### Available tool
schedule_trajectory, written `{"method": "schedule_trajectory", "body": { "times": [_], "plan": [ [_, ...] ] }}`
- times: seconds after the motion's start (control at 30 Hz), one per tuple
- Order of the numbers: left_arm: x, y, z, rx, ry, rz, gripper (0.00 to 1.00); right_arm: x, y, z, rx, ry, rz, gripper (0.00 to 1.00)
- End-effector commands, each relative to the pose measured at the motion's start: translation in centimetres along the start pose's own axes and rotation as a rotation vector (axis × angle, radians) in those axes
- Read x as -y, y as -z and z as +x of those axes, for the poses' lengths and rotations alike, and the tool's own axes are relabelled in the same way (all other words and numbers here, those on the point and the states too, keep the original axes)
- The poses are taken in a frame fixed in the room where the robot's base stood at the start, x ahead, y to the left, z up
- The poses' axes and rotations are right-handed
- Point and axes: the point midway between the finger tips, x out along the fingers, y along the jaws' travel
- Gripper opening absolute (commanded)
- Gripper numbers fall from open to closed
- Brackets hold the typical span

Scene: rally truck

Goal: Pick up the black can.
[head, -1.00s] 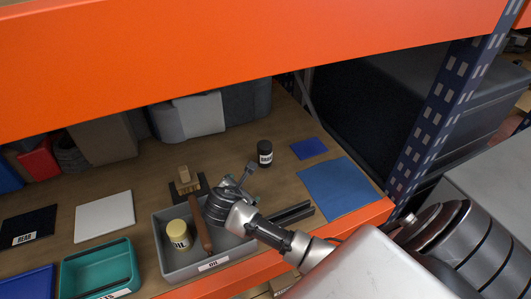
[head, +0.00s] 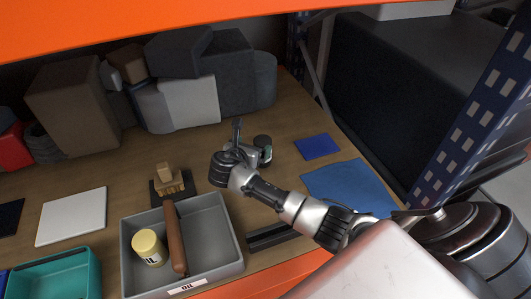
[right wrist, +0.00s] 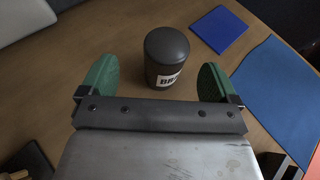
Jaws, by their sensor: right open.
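The black can (right wrist: 166,57) stands upright on the wooden shelf, with a white label low on its side. In the right wrist view it is between the two green fingertips of my right gripper (right wrist: 158,80), a little beyond them, with a gap on each side. In the head view the black can (head: 262,141) is mostly hidden behind my right gripper (head: 252,146), and only its dark top shows. The right gripper is open and empty. My left gripper is not in view.
A grey bin (head: 215,229) holds a cream can (head: 149,247) and a brown bar (head: 174,236). A wooden block piece (head: 168,181) stands behind it. A small blue square (head: 318,146) and a larger blue mat (head: 350,187) lie right of the can. Grey boxes (head: 190,101) fill the back.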

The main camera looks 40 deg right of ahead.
Motion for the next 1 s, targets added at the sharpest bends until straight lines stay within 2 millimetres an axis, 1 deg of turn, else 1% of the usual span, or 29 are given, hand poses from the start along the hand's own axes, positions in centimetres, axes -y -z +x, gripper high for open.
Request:
{"method": "schedule_trajectory", "body": {
  "times": [0.03, 0.27, 0.37, 0.5, 0.6, 0.8, 0.97, 1.0],
  "plan": [
    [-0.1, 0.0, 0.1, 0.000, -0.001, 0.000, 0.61, 0.0, 0.0, 0.6, 0.001, 0.002, -0.001, 0.92],
    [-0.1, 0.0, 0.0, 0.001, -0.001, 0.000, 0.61, 0.5, 0.0, 3.2, 0.000, 0.002, 0.001, 0.92],
    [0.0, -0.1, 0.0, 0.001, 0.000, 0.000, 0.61, 0.9, 0.1, 4.8, 0.000, 0.003, 0.000, 0.92],
    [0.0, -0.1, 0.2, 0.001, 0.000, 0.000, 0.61, 0.8, 0.1, 6.5, 0.000, 0.001, 0.002, 0.92],
    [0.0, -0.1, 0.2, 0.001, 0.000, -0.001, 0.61, 0.8, 0.1, 6.9, -0.001, 0.001, 0.002, 0.92],
    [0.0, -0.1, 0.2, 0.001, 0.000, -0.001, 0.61, 0.8, 0.1, 6.9, -0.001, -0.001, 0.002, 0.92],
    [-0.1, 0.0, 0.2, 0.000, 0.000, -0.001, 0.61, 0.8, 0.2, 6.9, -0.001, -0.001, 0.002, 0.67],
    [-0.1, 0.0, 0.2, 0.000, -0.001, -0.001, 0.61, 0.8, 0.2, 6.9, -0.001, -0.001, 0.002, 0.61]
  ]
}}
